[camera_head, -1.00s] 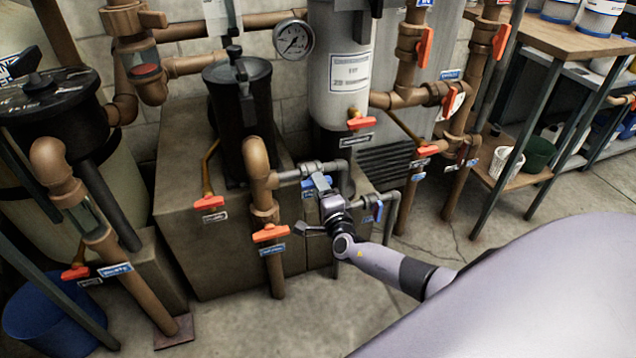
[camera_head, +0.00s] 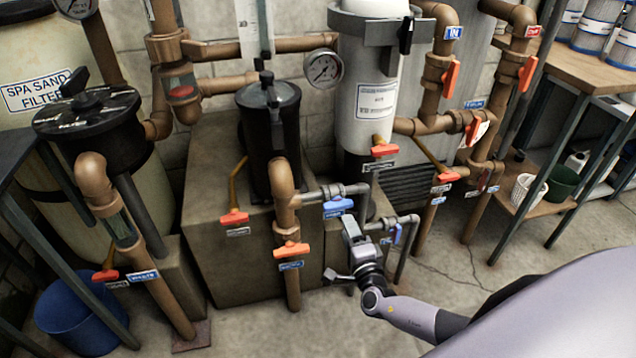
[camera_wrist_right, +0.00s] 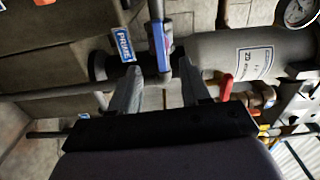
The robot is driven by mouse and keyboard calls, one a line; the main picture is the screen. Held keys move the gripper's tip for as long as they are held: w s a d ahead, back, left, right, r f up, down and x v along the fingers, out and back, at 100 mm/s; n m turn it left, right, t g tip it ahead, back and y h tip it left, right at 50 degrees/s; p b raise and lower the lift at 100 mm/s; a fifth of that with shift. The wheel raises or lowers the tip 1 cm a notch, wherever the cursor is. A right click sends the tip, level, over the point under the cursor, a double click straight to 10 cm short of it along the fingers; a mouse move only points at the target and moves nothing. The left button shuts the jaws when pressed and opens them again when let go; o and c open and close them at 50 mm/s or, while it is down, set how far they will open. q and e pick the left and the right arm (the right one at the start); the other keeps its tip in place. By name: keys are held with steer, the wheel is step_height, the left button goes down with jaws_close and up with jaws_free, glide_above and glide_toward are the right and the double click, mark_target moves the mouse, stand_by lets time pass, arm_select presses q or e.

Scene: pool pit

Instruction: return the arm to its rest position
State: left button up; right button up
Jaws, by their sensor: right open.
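My right arm comes in from the lower right in the head view. Its gripper (camera_head: 350,228) is just below and in front of a small blue valve handle (camera_head: 338,205) on a thin grey pipe. In the right wrist view the two fingers of the gripper (camera_wrist_right: 161,82) are spread apart with nothing gripped. The blue handle (camera_wrist_right: 162,45) and a "PRIME" tag (camera_wrist_right: 124,45) show beyond and between the fingertips. I cannot tell the exact gap between fingers and handle. My left gripper is not in view.
Brown pipes with orange valve handles (camera_head: 291,250) stand left of the gripper. A grey filter canister (camera_head: 372,90) and a pressure gauge (camera_head: 323,69) are behind. Another blue handle (camera_head: 397,234) is close on the right. A wooden shelf (camera_head: 520,200) stands further right. Some floor is clear.

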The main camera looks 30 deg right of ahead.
steer(key=s+a+f+m+g+y, duration=0.15)
steer(key=s+a+m, duration=0.35)
steer(key=m, duration=0.7)
steer(key=s+a+f+m+g+y, duration=0.1)
steer(key=s+a+f+m+g, duration=0.15)
steer(key=s+m, duration=0.7)
steer(key=s+a+f+m+g+y, duration=0.1)
steer(key=s+a+f+m+g, duration=0.2)
steer(key=m, duration=1.1)
steer(key=s+a+r+m+y, duration=0.4)
steer(key=r+m, duration=0.3)
steer(key=m, duration=0.7)
arm_select(q)
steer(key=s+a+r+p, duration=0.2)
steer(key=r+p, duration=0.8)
steer(key=p, duration=0.6)
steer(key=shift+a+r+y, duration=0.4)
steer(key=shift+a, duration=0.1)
arm_select(e)
step_height(320, 180, up, 13)
steer(key=s+d+h, duration=0.1)
steer(key=shift+s+r, duration=0.2)
steer(key=shift+s, duration=0.15)
